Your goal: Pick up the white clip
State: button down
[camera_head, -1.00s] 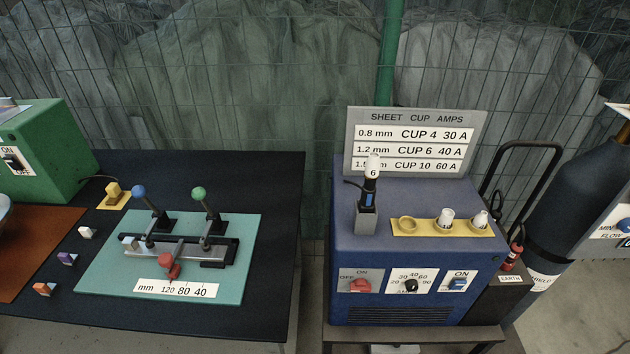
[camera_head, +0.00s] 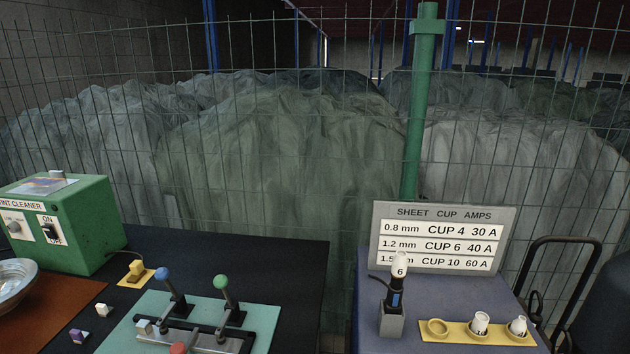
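A small white clip (camera_head: 102,310) lies on the dark table (camera_head: 280,262), left of the teal board. A purple clip (camera_head: 78,337) lies just below and left of it, near the bottom edge of the view. My gripper is not in view. Nothing is touching the white clip.
A teal board (camera_head: 262,324) with blue and green knobbed levers stands to the right. A green box (camera_head: 85,225) and a metal bowl (camera_head: 15,280) are left. A wire fence rises behind.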

aim_at(104, 310)
jog(key=u, duration=1.35)
jog(key=i+j+u, duration=0.15)
jog(key=j, duration=0.3)
jog(key=j+u, duration=0.15)
jog(key=j, duration=0.3)
jog(key=i, duration=0.05)
